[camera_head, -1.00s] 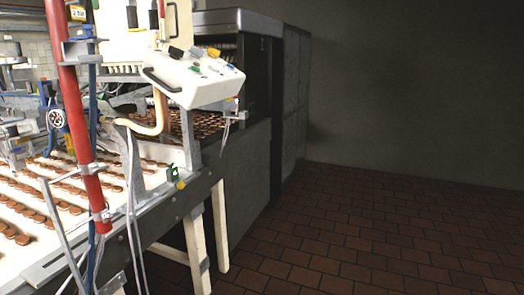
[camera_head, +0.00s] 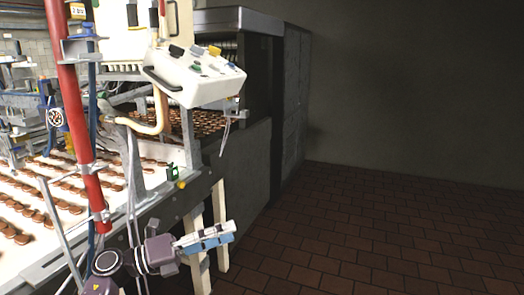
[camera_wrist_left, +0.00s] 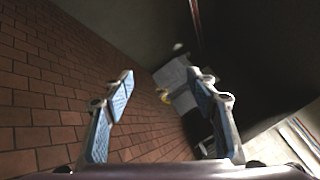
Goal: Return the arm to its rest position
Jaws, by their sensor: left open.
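My left arm with its purple wrist (camera_head: 160,252) comes in at the bottom of the head view. My left gripper (camera_head: 232,232) points to the right, in front of the white legs of the conveyor frame. In the left wrist view my left gripper (camera_wrist_left: 164,85) has its two blue-padded fingers spread wide apart, with nothing between them. Behind the fingers are brick floor and dark, blurred shapes. My right gripper is not in view.
A conveyor (camera_head: 60,215) with rows of brown cookies runs along the left. A white control box (camera_head: 195,78) and a red pole (camera_head: 75,120) stand by it. A grey cabinet (camera_head: 290,100) is behind. The tiled floor (camera_head: 400,235) at right is clear.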

